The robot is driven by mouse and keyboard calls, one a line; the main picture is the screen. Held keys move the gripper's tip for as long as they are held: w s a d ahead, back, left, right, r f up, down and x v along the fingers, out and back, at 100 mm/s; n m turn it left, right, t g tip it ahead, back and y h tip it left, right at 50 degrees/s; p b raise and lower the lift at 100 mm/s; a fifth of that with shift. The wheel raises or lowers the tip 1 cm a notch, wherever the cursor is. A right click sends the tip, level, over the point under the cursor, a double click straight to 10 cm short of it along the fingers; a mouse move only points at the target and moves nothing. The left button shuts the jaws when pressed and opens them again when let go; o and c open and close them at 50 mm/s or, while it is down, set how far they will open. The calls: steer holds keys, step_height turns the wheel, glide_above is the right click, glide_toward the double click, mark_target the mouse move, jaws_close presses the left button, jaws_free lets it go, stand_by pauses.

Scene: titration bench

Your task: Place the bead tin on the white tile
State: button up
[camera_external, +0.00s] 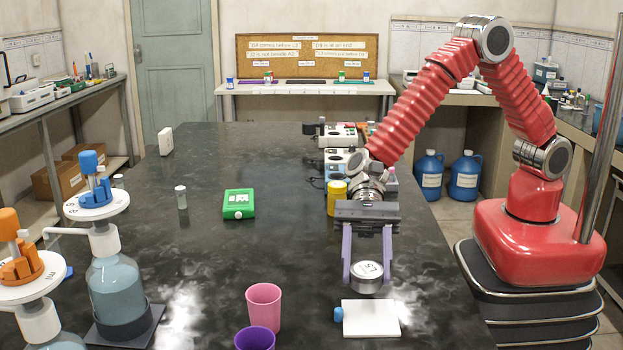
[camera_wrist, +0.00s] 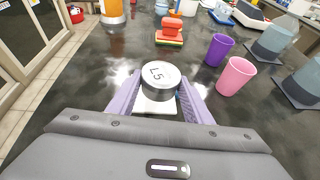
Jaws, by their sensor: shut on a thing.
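A round metal tin (camera_external: 367,279) with a marked white lid, which I take as the bead tin, is between the purple fingers of my gripper (camera_external: 367,268). My gripper is shut on it and holds it upright above the black bench. The white tile (camera_external: 371,319) lies flat, just in front of the tin in the external view. In the wrist view the tin (camera_wrist: 160,79) covers much of the tile (camera_wrist: 155,106). The gap between the tin's bottom and the bench is hard to judge.
A small blue object (camera_external: 338,314) is at the tile's left edge. A pink cup (camera_external: 263,305) and a purple cup (camera_external: 255,339) stand left of the tile. A yellow container (camera_external: 337,198) stands behind my gripper. The green box (camera_external: 238,204) is farther left, with clear bench between.

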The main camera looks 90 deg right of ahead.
mark_target(363, 299)
steer(key=shift+f, duration=0.45)
steer(key=shift+f, duration=1.85)
steer(key=shift+f, duration=0.1)
steer(key=o, duration=1.1)
steer(key=shift+c, duration=0.2)
steer(key=shift+d+r, duration=0.35)
steer(key=shift+d, duration=0.2)
steer(key=v, duration=1)
steer(key=shift+s+d+r, duration=0.1)
steer(key=shift+d, duration=0.3)
